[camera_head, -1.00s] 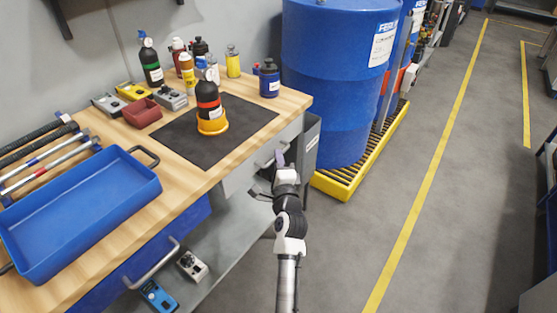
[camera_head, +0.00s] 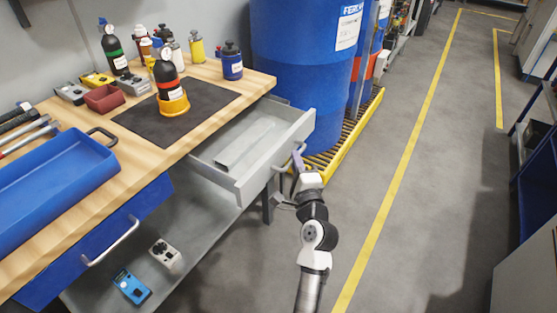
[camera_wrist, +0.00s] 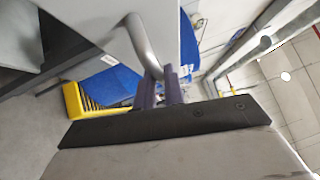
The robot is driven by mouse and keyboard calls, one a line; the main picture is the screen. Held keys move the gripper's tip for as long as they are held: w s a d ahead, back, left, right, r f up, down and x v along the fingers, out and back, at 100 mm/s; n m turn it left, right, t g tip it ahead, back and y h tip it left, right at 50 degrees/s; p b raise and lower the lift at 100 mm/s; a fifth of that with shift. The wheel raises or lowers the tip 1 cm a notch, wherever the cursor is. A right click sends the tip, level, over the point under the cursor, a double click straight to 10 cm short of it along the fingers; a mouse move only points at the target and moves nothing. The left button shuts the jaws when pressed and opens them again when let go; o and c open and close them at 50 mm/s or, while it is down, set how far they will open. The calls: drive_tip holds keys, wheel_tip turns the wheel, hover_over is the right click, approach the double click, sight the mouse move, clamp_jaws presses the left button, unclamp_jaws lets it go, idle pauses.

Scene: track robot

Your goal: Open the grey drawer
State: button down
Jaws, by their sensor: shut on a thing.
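The grey drawer (camera_head: 262,150) is pulled out from under the wooden workbench top, and its inside shows. A flat grey strip lies along its floor. My gripper (camera_head: 298,158) is at the drawer's front, shut on the curved metal handle (camera_head: 284,166). In the wrist view the handle (camera_wrist: 145,45) runs down between the two purple fingers of my gripper (camera_wrist: 160,88), and the drawer's front panel (camera_wrist: 178,30) is close beside it. The exact contact of the fingertips is partly hidden.
A blue drum (camera_head: 300,60) stands on a yellow spill pallet (camera_head: 345,145) behind the drawer. A blue drawer (camera_head: 100,235) with its own handle is at lower left. A lower shelf (camera_head: 200,225) holds small devices. Open floor (camera_head: 400,220) lies to the right.

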drive_tip(key=s+d+b, duration=0.1)
drive_tip(key=s+d, duration=0.2)
drive_tip(key=d, duration=0.2)
drive_tip(key=shift+s+d, duration=0.15)
drive_tip(key=shift+s, duration=0.2)
drive_tip(key=c, duration=1.5)
unclamp_jaws()
